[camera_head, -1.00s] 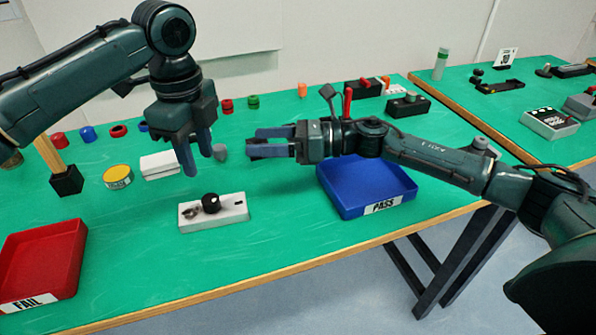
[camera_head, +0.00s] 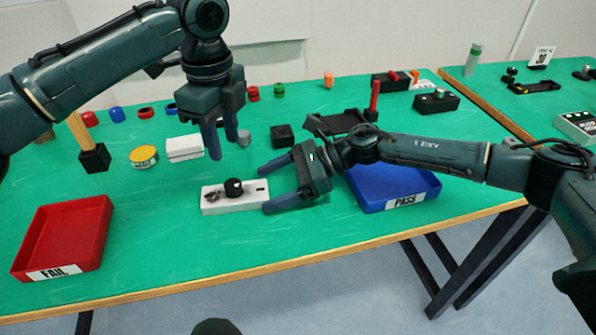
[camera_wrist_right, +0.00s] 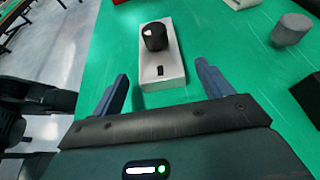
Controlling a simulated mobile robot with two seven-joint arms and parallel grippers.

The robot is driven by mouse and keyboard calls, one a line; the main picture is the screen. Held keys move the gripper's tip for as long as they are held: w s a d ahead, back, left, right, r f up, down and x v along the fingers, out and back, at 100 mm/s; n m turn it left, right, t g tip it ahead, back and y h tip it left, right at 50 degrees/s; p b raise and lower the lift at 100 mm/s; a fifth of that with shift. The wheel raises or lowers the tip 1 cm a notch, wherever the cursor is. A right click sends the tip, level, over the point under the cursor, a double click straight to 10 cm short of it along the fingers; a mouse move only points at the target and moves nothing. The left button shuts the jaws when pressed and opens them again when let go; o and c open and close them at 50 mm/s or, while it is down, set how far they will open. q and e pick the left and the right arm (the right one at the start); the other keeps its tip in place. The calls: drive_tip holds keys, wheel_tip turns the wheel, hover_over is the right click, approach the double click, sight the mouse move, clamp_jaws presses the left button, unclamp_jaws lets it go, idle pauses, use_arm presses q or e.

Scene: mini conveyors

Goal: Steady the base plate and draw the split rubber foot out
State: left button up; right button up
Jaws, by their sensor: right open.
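The white base plate (camera_head: 250,198) lies on the green table with a dark slot near its right end. I cannot make out the split. In the right wrist view the plate (camera_wrist_right: 168,82) points between my fingers, with the black foot (camera_wrist_right: 155,37) beyond the tips. My right gripper (camera_head: 265,189) is open and empty at the plate's right end. My left gripper (camera_head: 223,150) is open, pointing down, above and behind the plate, apart from it.
A red FAIL tray (camera_head: 75,213) stands at left and a blue PASS tray (camera_head: 375,200) right of my right gripper. Behind are a white block (camera_head: 184,148), a yellow-topped tin (camera_head: 143,157), a small grey cylinder (camera_head: 244,138) and a black block (camera_head: 282,136). Table in front of the plate is clear.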

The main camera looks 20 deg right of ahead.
sight(259, 191)
drive_tip(key=shift+x, duration=1.6)
drive_tip(key=shift+c, duration=0.6)
drive_tip(key=c, duration=1.1)
drive_tip(key=shift+c, duration=0.2)
drive_tip(key=shift+s+f, duration=0.1)
drive_tip(key=shift+f, duration=0.15)
drive_tip(key=o, duration=1.2)
drive_tip(key=shift+o, duration=0.3)
drive_tip(key=shift+r, duration=0.15)
